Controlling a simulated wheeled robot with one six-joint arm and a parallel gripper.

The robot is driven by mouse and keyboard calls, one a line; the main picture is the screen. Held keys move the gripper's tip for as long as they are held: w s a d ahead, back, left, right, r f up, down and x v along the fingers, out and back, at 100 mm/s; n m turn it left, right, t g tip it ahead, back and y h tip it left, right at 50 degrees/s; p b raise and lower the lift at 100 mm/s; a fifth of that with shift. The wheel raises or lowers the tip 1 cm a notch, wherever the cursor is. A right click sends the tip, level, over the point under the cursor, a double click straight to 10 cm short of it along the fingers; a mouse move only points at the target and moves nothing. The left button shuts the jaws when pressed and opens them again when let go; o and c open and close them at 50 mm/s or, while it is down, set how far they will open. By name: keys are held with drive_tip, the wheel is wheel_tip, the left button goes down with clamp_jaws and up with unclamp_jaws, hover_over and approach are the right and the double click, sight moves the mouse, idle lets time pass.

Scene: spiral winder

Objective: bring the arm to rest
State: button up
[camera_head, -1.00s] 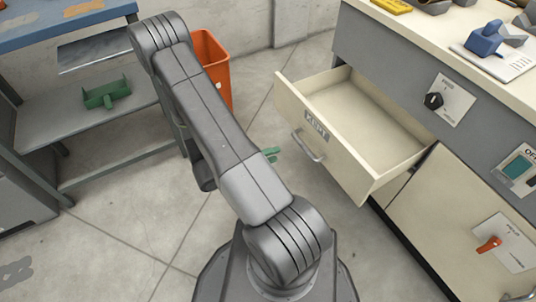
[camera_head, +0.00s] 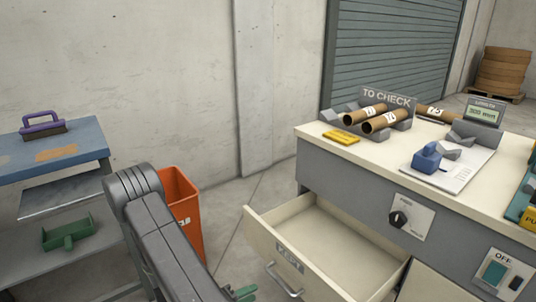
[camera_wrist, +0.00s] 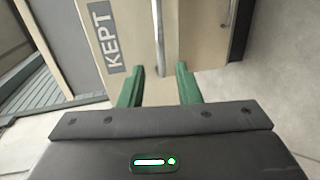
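My arm (camera_head: 160,235) reaches up from the bottom of the head view and is folded at its upper joint. In the wrist view the two green fingers of my gripper (camera_wrist: 160,75) stand apart with nothing between their tips. In the head view only a bit of green gripper (camera_head: 243,292) shows low beside the arm; the rest is hidden. The drawer labelled KEPT (camera_head: 262,236) stands open and looks empty. In the wrist view its handle (camera_wrist: 158,30) lies ahead of the fingers, apart from them.
A cream-topped bench (camera_head: 330,152) at the right carries cardboard tubes (camera_head: 385,122), a blue tool (camera_head: 428,158) and a yellow block (camera_head: 341,137). An orange bin (camera_head: 183,205) stands behind my arm. A shelf cart (camera_head: 95,138) is at the left, with a green holder (camera_head: 68,234).

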sight(276, 280)
drive_tip(key=b+x, duration=0.2)
drive_tip(key=x, duration=1)
drive_tip(key=shift+r, duration=0.1)
